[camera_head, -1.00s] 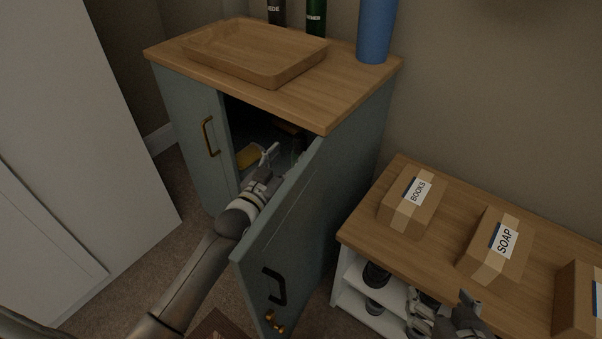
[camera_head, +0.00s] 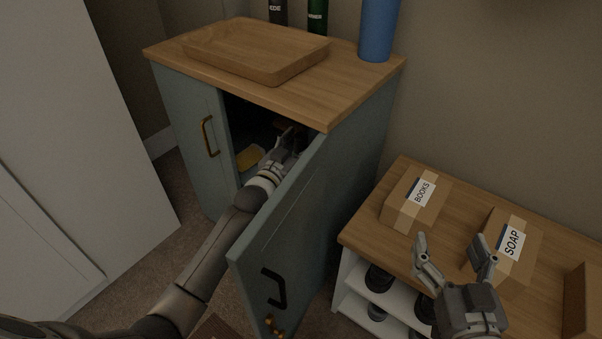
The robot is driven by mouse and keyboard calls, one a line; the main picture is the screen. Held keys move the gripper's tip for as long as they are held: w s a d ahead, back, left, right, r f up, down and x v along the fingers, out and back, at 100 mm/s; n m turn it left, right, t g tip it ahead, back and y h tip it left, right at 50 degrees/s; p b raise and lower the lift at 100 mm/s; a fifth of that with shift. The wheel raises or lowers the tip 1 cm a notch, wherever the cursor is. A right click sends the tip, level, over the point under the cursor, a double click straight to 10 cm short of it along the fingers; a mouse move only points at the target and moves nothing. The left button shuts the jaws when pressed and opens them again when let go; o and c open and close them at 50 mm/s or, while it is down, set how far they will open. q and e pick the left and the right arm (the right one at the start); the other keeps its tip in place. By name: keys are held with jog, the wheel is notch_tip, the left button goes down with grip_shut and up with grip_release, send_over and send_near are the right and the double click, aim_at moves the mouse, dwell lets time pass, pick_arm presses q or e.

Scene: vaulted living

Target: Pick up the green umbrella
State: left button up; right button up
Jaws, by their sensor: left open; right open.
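I cannot make out a green umbrella for certain. A dark green labelled cylinder (camera_head: 317,16) stands at the back of the cabinet top, cut off by the picture's upper edge. My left gripper (camera_head: 290,136) is open and reaches into the shadowed cabinet (camera_head: 375,130) through its half-open right door (camera_head: 285,225). What lies right at its fingers is too dark and hidden to tell. My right gripper (camera_head: 456,246) is open and empty, in front of the low shelf unit near the box marked SOAP (camera_head: 514,243).
A wooden tray (camera_head: 255,50) and a blue cylinder (camera_head: 378,30) stand on the cabinet. A yellow item (camera_head: 250,157) lies inside it. The low shelf unit (camera_head: 405,165) carries a box marked BOOKS (camera_head: 416,196). The open door stands close beside my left arm.

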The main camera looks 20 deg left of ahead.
pick_arm(q)
jog(key=shift+w, duration=0.1)
grip_shut()
jog(key=shift+r, duration=0.1)
dwell(0.3)
jog(key=shift+r, duration=0.15)
